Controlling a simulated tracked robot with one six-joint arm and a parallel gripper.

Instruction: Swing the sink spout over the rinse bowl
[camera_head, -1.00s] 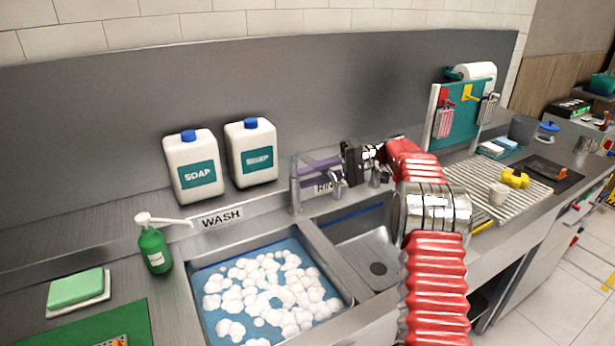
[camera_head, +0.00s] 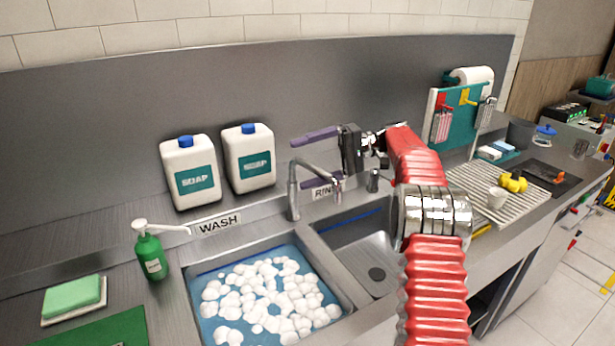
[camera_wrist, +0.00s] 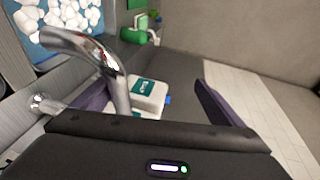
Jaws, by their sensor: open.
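The sink spout (camera_head: 312,167) is a chrome tube rising from its base behind the divider between the basins. It bends right, with its tip at the back left of the steel rinse bowl (camera_head: 372,250). My gripper (camera_head: 318,159) is open, its purple fingers spread above and below the spout's arm in the head view. In the wrist view, the spout (camera_wrist: 112,65) crosses in front of one finger, and the gap between the fingers (camera_wrist: 152,84) holds nothing gripped. Whether a finger touches the spout I cannot tell. My arm hides the bowl's right side.
The wash basin (camera_head: 335,275) with white foam is at left. Two soap jugs (camera_head: 190,182) stand behind it, and a green pump bottle (camera_head: 151,258) stands at its left. A small tap fitting (camera_head: 373,181) is close to my wrist. A ribbed drainboard (camera_head: 490,208) is at right.

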